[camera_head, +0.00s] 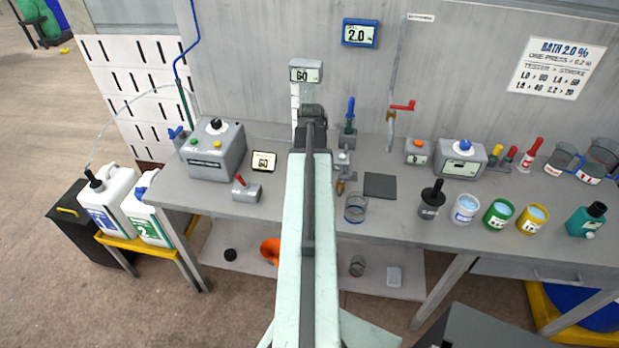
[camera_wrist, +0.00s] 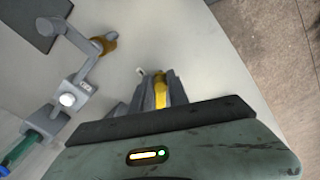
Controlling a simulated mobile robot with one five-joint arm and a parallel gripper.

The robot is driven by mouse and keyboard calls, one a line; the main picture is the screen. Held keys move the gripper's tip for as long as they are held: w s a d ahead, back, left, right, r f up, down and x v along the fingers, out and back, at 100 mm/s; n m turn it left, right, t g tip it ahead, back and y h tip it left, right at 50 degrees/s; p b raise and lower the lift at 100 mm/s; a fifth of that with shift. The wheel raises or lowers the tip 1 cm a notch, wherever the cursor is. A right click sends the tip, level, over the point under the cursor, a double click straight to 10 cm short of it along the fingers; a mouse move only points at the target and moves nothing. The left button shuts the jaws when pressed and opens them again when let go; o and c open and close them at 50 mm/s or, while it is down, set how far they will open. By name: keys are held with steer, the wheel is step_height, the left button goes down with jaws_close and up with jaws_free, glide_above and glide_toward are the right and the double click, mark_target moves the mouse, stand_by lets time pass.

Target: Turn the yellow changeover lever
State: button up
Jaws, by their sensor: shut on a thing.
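In the wrist view, the yellow lever (camera_wrist: 160,91) shows as a narrow yellow strip between the two grey fingers of my gripper (camera_wrist: 157,88). The fingers are shut on it, one on each side. Its base and pivot are hidden by the fingers and the dark gripper body. In the head view, my arm covers the lever and the fingertips, so neither can be made out there.
A grey tap with a brass tip (camera_wrist: 104,44) stands just left of my fingers in the wrist view. In the head view, a glass beaker (camera_head: 355,208), a dark mat (camera_head: 380,186) and a grey control box (camera_head: 213,151) stand on the bench around my arm.

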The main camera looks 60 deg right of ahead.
steer(key=shift+s+d, duration=0.25)
steer(key=shift+d, duration=0.4)
steer(key=shift+c, duration=0.3)
steer(key=shift+o, duration=0.4)
steer(key=shift+d, duration=0.8)
steer(key=shift+o, duration=0.3)
steer(key=shift+d, duration=0.45)
steer(key=o, duration=1.8)
step_height(320, 180, up, 5)
steer(key=p, duration=0.5)
